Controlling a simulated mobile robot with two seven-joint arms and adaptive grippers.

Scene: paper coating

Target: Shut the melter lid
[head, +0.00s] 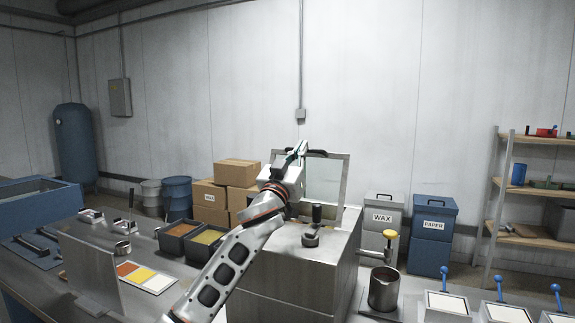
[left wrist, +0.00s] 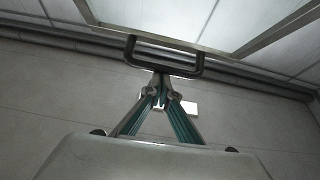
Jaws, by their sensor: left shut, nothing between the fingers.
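The melter is most likely the large steel cabinet (head: 285,270) in the middle of the head view. Its lid (head: 328,180), a framed panel, stands raised at the back of the cabinet top. My left gripper (head: 300,147) is up at the lid's top edge, with its arm crossing in front of the cabinet. In the left wrist view the gripper (left wrist: 161,80) has its fingers together and empty, just below the dark lid handle (left wrist: 165,66). The tips look very close to the handle; I cannot tell if they touch. My right gripper is not in view.
A dark knob-like fitting (head: 310,238) stands on the cabinet top. A steel pot (head: 384,290) stands to the right, near the wax bin (head: 383,228) and paper bin (head: 432,235). Trays of granules (head: 207,238) and a colour card (head: 146,277) lie on the left.

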